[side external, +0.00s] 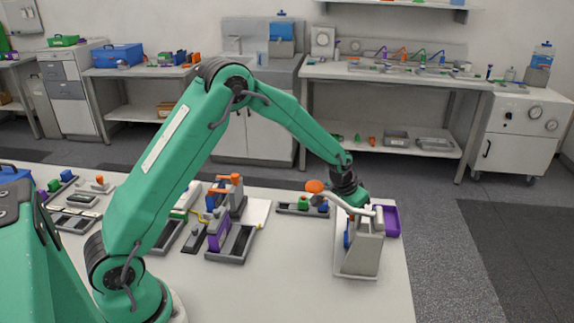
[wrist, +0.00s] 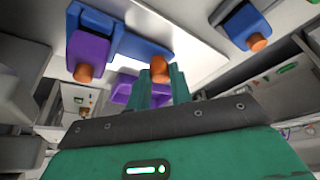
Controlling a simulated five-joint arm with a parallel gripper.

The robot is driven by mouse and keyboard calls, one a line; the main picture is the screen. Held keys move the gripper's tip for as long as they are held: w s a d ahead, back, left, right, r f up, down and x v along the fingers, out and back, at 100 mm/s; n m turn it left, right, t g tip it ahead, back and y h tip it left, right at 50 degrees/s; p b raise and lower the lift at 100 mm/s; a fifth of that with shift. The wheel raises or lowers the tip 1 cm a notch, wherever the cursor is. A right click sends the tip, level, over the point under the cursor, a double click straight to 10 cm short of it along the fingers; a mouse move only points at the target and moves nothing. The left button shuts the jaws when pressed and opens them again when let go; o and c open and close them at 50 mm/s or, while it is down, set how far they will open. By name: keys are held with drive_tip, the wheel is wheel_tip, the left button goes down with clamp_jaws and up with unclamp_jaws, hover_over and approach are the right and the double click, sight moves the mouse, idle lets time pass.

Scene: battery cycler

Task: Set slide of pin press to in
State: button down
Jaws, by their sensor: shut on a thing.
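The pin press (side external: 362,247) is a grey upright body on a light base near the table's right end, with a pale lever ending in an orange ball (side external: 315,186). My gripper (wrist: 163,84) has green fingers shut on an orange knob (wrist: 160,66) in the wrist view. The knob sits at the end of a blue piece (wrist: 140,45), which looks like the slide. In the side view my arm comes down behind the press, and the fingers and held knob are hidden by it. How far the slide stands in or out cannot be told.
In the wrist view, a purple block with an orange knob (wrist: 85,70) is close on the left, and a blue block (wrist: 246,22) with another is at upper right. A purple tray (side external: 392,222) adjoins the press. Bare table (side external: 290,270) lies left of it.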

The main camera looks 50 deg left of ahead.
drive_tip(key=shift+s+d, duration=0.2)
drive_tip(key=shift+d, duration=0.1)
drive_tip(key=c, duration=1.3)
unclamp_jaws()
drive_tip(key=shift+o, duration=0.2)
drive_tip(key=shift+a, duration=0.1)
